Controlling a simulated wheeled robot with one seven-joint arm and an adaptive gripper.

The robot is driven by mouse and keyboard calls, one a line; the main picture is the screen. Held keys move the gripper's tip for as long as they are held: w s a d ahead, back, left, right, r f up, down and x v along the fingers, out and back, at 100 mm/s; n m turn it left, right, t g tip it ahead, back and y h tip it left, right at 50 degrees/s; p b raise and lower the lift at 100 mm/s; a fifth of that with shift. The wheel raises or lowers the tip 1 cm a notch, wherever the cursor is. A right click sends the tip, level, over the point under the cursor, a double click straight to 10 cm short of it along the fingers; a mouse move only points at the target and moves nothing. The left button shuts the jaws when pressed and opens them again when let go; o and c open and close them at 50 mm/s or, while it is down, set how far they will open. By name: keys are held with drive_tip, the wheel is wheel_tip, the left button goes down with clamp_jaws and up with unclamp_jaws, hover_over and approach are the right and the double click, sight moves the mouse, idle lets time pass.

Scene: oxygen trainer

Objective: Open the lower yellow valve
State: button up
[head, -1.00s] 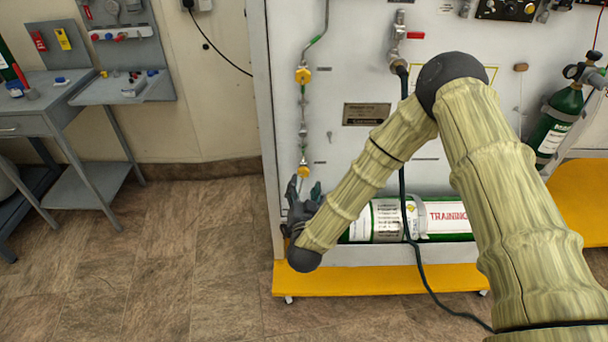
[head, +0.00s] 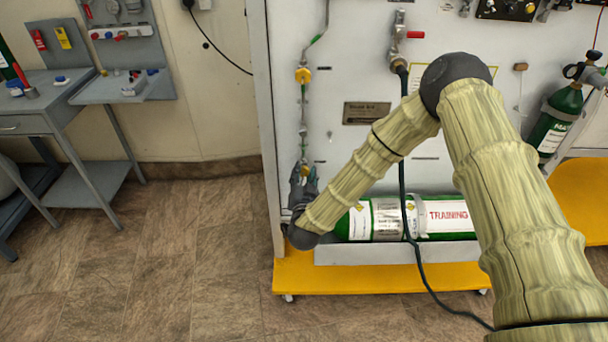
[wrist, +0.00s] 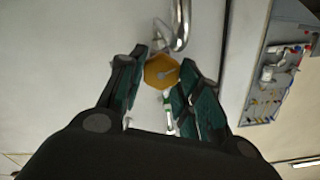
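The lower yellow valve (wrist: 160,71) is a small faceted knob between my gripper's two fingers in the wrist view. My gripper (wrist: 162,66) has its dark green finger pads close against both sides of the knob, and looks shut on it. The upper yellow valve (head: 303,75) sits higher on the same pipe, clear of my gripper.
A green training cylinder (head: 378,220) lies at the panel's foot, just right of my gripper. A red-handled valve (head: 414,35) is higher up. Open tiled floor (head: 180,260) lies to the left.

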drive_tip(key=shift+c, duration=1.3)
drive_tip(key=shift+n, duration=0.3)
drive_tip(key=shift+a+r+n+p, duration=0.1)
drive_tip(key=shift+n+p, duration=0.4)
drive_tip(key=shift+n, duration=0.7)
drive_tip(key=n, duration=0.6)
drive_tip(key=shift+a+p, duration=0.1)
drive_tip(key=shift+p, duration=0.3)
drive_tip(key=o, duration=1)
drive_tip(key=shift+o, duration=0.2)
